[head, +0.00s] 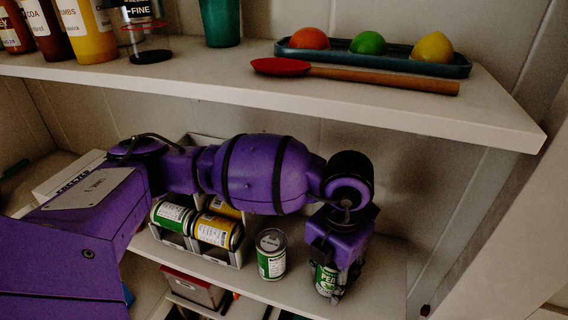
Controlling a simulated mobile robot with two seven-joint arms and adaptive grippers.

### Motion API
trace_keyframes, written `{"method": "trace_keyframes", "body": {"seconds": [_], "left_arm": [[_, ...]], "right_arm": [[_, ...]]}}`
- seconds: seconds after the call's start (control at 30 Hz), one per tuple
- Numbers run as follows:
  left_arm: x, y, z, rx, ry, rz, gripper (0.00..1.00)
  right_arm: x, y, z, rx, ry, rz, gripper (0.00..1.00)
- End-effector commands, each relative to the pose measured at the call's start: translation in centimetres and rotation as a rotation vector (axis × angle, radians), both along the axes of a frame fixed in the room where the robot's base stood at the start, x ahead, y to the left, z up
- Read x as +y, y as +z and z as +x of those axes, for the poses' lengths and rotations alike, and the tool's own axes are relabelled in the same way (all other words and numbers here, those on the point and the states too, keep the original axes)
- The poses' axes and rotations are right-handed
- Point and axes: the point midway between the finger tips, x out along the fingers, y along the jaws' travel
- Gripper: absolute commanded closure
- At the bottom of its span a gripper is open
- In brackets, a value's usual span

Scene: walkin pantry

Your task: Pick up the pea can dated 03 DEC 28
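My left gripper (333,283) points down over a green-labelled can (325,279) on the lower shelf, at the right. Part of the word PEA shows on its label, and a finger covers its right side. I cannot tell if the fingers press on it. Another can (271,257) with a green and white label stands upright to the left, apart from the gripper. A green-labelled can (172,216) and a yellow-labelled can (215,231) lie on their sides in a rack, partly behind my arm. No date is readable. My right gripper is out of view.
The rack (238,258) stands left of the upright can. The lower shelf is bare right of the gripper.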

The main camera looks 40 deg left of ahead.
Motion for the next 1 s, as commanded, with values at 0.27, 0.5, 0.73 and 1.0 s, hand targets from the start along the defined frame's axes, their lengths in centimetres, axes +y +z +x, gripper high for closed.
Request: {"method": "trace_keyframes", "body": {"seconds": [0.27,0.5,0.73,1.0], "left_arm": [[-0.1,0.2,0.2,-0.006,-0.001,-0.001,0.94],[-0.1,0.4,0.1,-0.007,-0.002,-0.001,0.94],[-0.2,2.3,-0.1,-0.010,-0.002,-0.001,0.94],[-0.2,6.7,-0.1,-0.011,-0.002,-0.001,0.94]], "right_arm": [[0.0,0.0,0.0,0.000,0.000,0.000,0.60],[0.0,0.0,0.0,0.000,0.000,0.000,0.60],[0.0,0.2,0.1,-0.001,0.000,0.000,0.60],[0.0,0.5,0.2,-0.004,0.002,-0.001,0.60]]}}
